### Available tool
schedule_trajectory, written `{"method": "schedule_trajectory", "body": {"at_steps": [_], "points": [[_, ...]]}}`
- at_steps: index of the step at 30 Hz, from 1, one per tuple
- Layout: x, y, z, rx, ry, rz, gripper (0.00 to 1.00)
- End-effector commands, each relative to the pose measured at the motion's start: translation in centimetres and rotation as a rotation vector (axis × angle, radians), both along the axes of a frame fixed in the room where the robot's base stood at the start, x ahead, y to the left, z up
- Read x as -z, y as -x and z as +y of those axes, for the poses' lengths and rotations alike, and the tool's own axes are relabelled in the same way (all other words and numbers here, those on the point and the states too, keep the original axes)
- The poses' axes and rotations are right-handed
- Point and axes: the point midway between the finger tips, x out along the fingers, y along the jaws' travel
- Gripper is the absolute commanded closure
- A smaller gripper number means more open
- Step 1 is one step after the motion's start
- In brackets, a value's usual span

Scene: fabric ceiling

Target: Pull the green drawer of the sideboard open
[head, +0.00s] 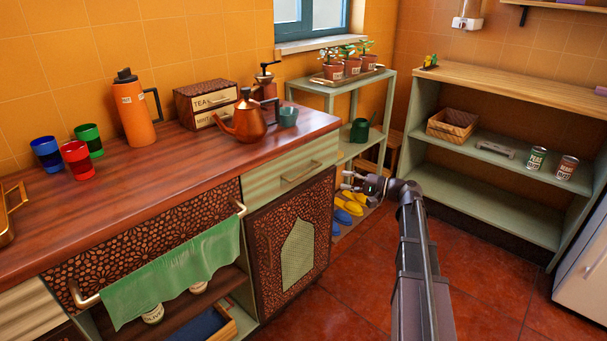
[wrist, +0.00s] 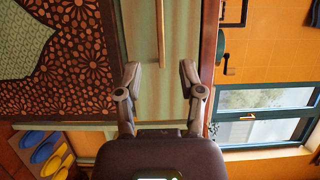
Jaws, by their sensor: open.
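The green drawer (head: 313,158) is at the right end of the sideboard (head: 165,200), under the wooden top and above a patterned door. It looks shut, its front flush with the sideboard. In the wrist view the drawer front (wrist: 143,75) and handle (wrist: 161,32) appear turned upright. My gripper (head: 349,181) is open and empty, to the right of the drawer in the head view. In the wrist view its fingertips (wrist: 159,76) are spread, with the handle beyond them and roughly in line with the gap.
A patterned door (head: 262,240) is below the drawer. A green towel (head: 175,275) hangs on a bar to its left. A copper kettle (head: 245,120) stands above on the worktop. A green shelf unit (head: 387,85) stands behind my gripper. Red floor is open in front.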

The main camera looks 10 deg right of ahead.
Motion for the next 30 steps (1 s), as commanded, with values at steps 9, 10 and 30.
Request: {"method": "schedule_trajectory", "body": {"at_steps": [9, 10, 30], "points": [[0.0, -1.7, 2.7, -0.001, 0.000, 0.000, 0.50], [0.0, -1.9, 3.1, -0.001, 0.000, 0.000, 0.50], [0.0, -6.5, 10.5, 0.001, 0.000, 0.000, 0.50]]}}
